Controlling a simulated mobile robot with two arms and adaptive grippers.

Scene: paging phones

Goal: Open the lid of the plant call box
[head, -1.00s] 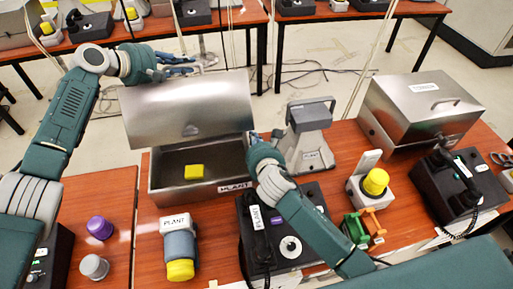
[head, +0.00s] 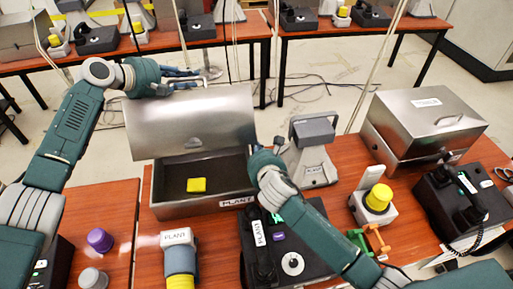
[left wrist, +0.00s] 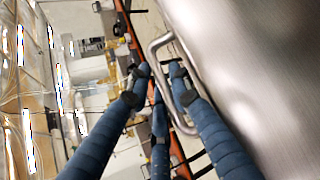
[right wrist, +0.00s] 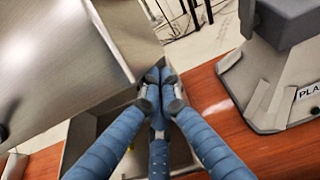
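The plant call box (head: 172,212) is a metal box with a PLANT label on its front, on the near wooden table. Its lid (head: 160,125) stands raised and tilted back, and the inside shows a yellow block (head: 196,185). My left gripper (head: 182,80) is at the lid's upper edge. In the left wrist view its fingers (left wrist: 160,75) are apart, close beside the bent metal handle (left wrist: 160,42) on the lid; whether they touch it is unclear. My right gripper (head: 256,150) is at the box's right end. In the right wrist view its fingertips (right wrist: 161,82) are together, with nothing visible between them.
A grey PLANT device (head: 312,150) stands right of the box, and a black PLANT phone (head: 285,240) in front. A closed metal box (head: 420,125) is further right. A yellow-capped lamp (head: 378,198) and a purple knob (head: 100,240) stand on the tables.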

